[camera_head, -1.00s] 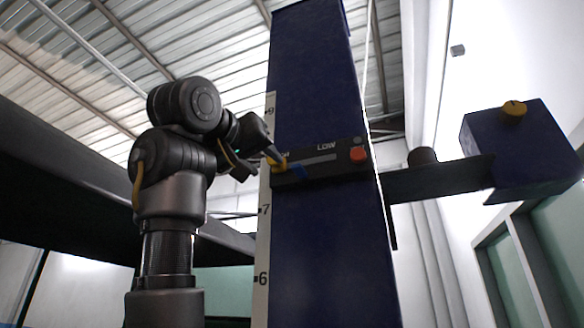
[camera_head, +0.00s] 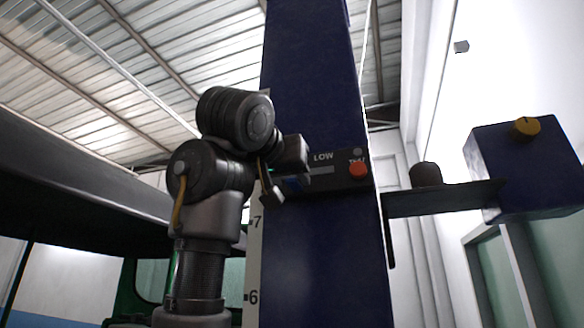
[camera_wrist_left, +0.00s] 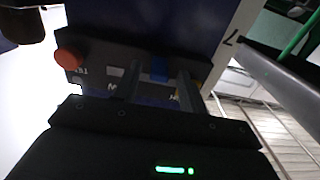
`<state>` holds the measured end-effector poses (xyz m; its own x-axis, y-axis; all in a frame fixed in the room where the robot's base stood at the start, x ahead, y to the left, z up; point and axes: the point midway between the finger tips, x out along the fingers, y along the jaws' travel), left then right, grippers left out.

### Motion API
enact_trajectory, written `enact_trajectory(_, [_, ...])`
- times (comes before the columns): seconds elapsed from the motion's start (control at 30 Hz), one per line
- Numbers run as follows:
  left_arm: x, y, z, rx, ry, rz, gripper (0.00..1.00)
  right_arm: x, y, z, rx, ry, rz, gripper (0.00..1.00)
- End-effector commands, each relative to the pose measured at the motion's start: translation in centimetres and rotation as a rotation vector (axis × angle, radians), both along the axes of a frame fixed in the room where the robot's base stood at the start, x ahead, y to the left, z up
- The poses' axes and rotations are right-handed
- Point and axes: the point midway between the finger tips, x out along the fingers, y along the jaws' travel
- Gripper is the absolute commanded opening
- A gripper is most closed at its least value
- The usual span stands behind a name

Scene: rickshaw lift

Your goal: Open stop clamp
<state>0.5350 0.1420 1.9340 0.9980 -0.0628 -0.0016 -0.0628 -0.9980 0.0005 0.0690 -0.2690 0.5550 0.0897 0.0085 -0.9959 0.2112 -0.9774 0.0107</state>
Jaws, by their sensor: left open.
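A dark clamp panel (camera_head: 335,183) is mounted across the blue column. A small yellow part (camera_wrist_left: 179,92) shows beside one finger. I cannot tell whether the fingers touch anything. My right gripper is out of view.
The blue column (camera_head: 325,250) carries a numbered white scale (camera_head: 252,260) on its left edge. A dark beam (camera_head: 75,180) lies at left.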

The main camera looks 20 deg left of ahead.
Motion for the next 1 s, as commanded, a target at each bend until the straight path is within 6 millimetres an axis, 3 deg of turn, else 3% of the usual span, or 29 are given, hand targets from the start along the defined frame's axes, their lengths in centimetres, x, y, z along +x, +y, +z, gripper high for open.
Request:
enact_trajectory(0.2, [1.5,-0.1,0.0,0.000,0.000,-0.001,0.42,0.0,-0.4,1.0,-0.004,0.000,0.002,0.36])
enact_trajectory(0.47, [1.6,-0.1,-0.1,0.000,-0.001,-0.001,0.42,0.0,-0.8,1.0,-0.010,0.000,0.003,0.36])
enact_trajectory(0.8, [1.5,-0.1,0.0,0.000,-0.001,-0.001,0.00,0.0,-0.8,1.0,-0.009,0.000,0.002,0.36])
enact_trajectory(1.0, [1.5,-0.1,-0.2,-0.001,-0.013,-0.001,0.00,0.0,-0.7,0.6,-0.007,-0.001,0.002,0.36])
